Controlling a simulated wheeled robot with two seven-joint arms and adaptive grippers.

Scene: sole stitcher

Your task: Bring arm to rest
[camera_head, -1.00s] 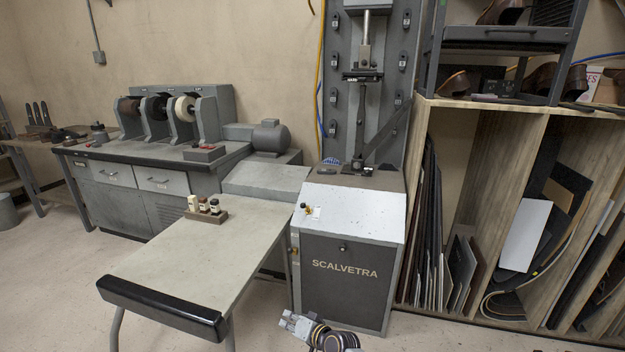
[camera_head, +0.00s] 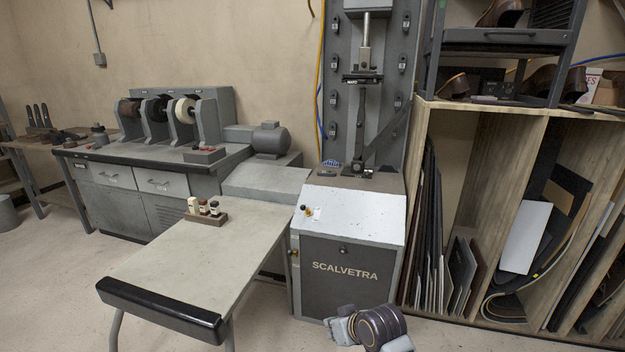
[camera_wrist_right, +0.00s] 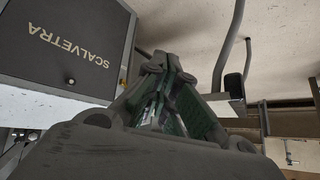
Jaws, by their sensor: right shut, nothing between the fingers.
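My right gripper (camera_head: 338,329) is low in the head view, in front of the lower part of the grey SCALVETRA machine (camera_head: 345,285). It is small and partly hidden by my own wrist there. In the right wrist view the gripper's fingers (camera_wrist_right: 163,58) come together at the tips with nothing between them. The machine's dark front panel shows at upper left in that view, with its lettering upside down. My left gripper is in neither view.
A table (camera_head: 190,260) with a black padded front edge stands left of the machine and holds a small rack of bottles (camera_head: 206,212). A wooden shelf (camera_head: 480,200) with upright sheets stands at the right. A grinding bench (camera_head: 150,185) is at the back left. Bare floor lies in front.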

